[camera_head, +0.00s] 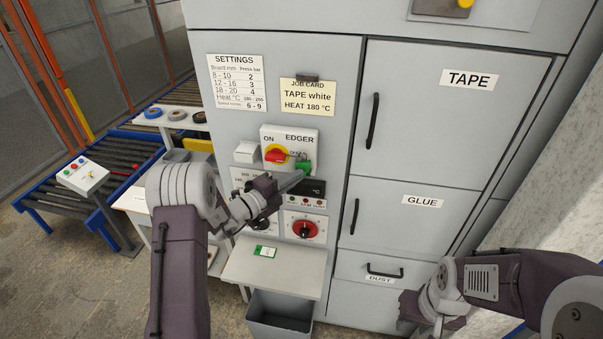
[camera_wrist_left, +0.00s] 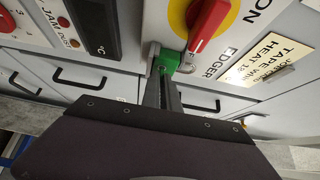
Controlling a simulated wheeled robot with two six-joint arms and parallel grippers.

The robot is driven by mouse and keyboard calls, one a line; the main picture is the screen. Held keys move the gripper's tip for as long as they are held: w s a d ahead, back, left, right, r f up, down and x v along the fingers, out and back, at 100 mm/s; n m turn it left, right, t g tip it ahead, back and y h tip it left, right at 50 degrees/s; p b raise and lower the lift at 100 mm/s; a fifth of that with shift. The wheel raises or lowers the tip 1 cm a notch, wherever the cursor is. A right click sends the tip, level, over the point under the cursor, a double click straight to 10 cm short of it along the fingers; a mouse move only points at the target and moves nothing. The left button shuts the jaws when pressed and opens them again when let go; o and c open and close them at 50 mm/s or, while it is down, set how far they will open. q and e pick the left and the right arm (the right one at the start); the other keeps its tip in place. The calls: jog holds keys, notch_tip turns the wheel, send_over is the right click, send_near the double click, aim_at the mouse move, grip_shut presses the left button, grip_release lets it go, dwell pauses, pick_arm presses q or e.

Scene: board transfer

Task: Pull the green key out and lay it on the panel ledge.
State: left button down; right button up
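The green key (camera_head: 303,166) is at the rotary switch on the EDGER panel, at its lower right, and still sits there. In the left wrist view the green piece (camera_wrist_left: 167,61) is beside the red switch handle (camera_wrist_left: 207,30), with grey metal around it. My left gripper (camera_head: 297,180) reaches up to it from the lower left; in the left wrist view its narrow fingers (camera_wrist_left: 163,82) are close together with their tips at the green piece. The panel ledge (camera_head: 290,280) juts out below. My right gripper (camera_head: 425,318) is low at the right, and its fingers are unclear.
A green and white card (camera_head: 265,251) lies on the ledge near its back edge. A grey bin (camera_head: 279,318) stands under the ledge. A red knob (camera_head: 304,229) is on the panel above the ledge. Cabinet doors with black handles (camera_head: 373,121) are at the right.

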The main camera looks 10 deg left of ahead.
pick_arm(q)
jog(key=shift+s, duration=0.15)
jog(key=shift+s, duration=1.05)
jog(key=s, duration=0.4)
jog(key=shift+s, duration=0.25)
